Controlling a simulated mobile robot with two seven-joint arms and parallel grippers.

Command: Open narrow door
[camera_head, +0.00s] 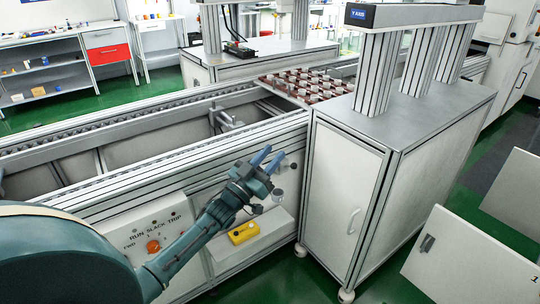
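The narrow door (335,190) is the white front panel of the metal cabinet under the Y AXIS columns. It looks closed, flush in its frame. Its pale curved handle (350,221) is on the door's right side, a little below mid-height. My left gripper (267,157) is to the left of the cabinet, in front of the conveyor's side rail. Its two blue fingers point up and right with a gap between them, and nothing shows between them. It is apart from the door and handle. My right gripper is not in view.
A control panel (150,228) with an orange knob is on the conveyor front. A yellow box (243,232) sits on a low ledge left of the cabinet. A tilted white panel (468,262) stands at the lower right. Green floor (385,275) shows before the cabinet.

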